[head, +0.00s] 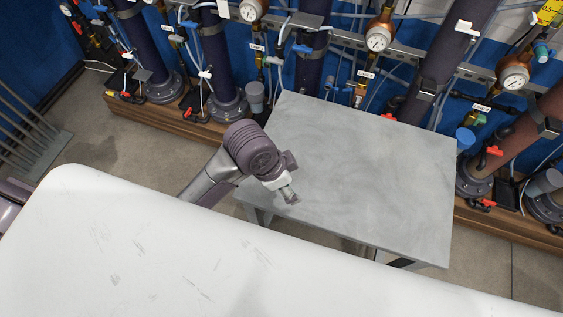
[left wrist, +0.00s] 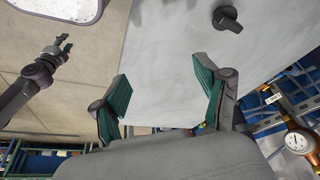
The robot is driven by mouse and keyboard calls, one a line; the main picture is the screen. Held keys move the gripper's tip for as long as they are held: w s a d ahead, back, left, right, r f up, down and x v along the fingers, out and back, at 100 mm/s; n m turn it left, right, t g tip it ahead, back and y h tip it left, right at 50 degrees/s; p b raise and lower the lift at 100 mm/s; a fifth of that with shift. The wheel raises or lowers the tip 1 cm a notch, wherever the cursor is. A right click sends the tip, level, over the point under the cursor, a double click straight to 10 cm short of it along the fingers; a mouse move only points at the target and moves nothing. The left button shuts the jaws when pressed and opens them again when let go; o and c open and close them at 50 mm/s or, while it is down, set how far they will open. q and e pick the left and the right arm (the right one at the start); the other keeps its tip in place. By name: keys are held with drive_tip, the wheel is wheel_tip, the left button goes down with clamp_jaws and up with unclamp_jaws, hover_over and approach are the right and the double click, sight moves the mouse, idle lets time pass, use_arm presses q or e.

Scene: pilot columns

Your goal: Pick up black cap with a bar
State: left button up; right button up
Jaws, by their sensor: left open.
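The black cap with a bar (left wrist: 228,18) lies on the grey table at the top of the left wrist view. I cannot make it out in the head view, where my left arm covers part of the table. My left gripper (head: 287,192) is over the left part of the table in the head view. In the left wrist view its two green-padded fingers (left wrist: 161,75) are spread apart with nothing between them. The cap is beyond the fingertips, apart from them. Another gripper (left wrist: 62,46), seemingly my right one, shows small at the left; its opening is unclear.
The grey table (head: 370,175) has a bare top in the head view. A white scuffed surface (head: 140,250) fills the front. Behind the table stand dark columns (head: 215,60), gauges (head: 378,40), valves and tubes on a wooden plinth (head: 165,122).

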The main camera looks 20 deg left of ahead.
use_arm(q)
drive_tip(key=w+a+r+m+g+y, duration=0.2)
drive_tip(key=w+a+r+m+y, duration=0.15)
drive_tip(key=w+m, duration=0.55)
drive_tip(key=shift+n, duration=0.7)
drive_tip(key=f, duration=0.7)
drive_tip(key=shift+w+d+f, duration=0.1)
drive_tip(key=shift+w+f, duration=0.2)
drive_tip(key=shift+f, duration=0.1)
drive_tip(key=f, duration=0.2)
drive_tip(key=a+f, duration=0.1)
drive_tip(key=f, duration=0.1)
drive_tip(key=shift+a, duration=0.2)
drive_tip(key=shift+f, duration=0.6)
drive_tip(key=c, duration=0.9)
